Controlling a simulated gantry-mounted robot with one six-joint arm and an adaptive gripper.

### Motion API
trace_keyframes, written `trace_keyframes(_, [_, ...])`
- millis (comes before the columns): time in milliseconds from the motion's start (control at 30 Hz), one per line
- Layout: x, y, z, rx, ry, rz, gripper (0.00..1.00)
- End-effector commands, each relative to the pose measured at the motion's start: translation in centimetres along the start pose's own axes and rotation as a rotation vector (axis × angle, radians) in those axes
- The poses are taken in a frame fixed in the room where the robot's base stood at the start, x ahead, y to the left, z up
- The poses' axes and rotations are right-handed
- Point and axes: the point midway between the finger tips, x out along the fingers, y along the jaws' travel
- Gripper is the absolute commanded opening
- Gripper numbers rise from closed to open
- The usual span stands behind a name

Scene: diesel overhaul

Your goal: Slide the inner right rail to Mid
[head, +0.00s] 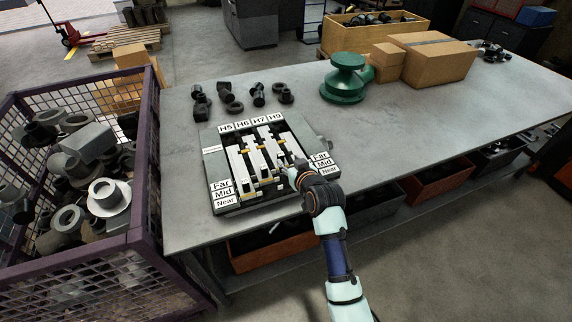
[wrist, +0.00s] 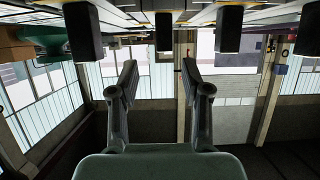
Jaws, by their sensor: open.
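The rail fixture (head: 236,208) lies on the bench, with labels H5, H6, H7 and H9 along its back edge and Far, Mid and Near labels down both sides. Several light rails with yellow marks run front to back. The inner right rail (head: 270,151) lines up roughly with H7; its exact position against the labels is hard to tell. My gripper (head: 294,174) is over the fixture's right front part, partly hiding the rightmost rail. In the wrist view my gripper (wrist: 158,70) is open, nothing between its fingers. Dark upright handles (wrist: 165,31) show beyond the fingers; contact is not visible.
Several dark fittings (head: 258,95) stand behind the fixture. A green flanged part (head: 344,80) and cardboard boxes (head: 430,58) stand farther back. A mesh crate (head: 150,150) of metal parts borders the bench's left end. The bench right of the fixture (head: 430,125) is clear.

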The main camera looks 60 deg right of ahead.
Motion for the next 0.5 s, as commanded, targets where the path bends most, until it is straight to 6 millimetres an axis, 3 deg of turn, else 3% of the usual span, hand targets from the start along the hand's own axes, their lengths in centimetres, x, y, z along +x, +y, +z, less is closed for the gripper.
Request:
trace_keyframes(167, [0.8,-0.1,-0.2,0.0,-0.001,-0.002,0.48])
trace_keyframes(500, [6.6,-0.2,0.0,-0.001,-0.002,-0.003,0.48])
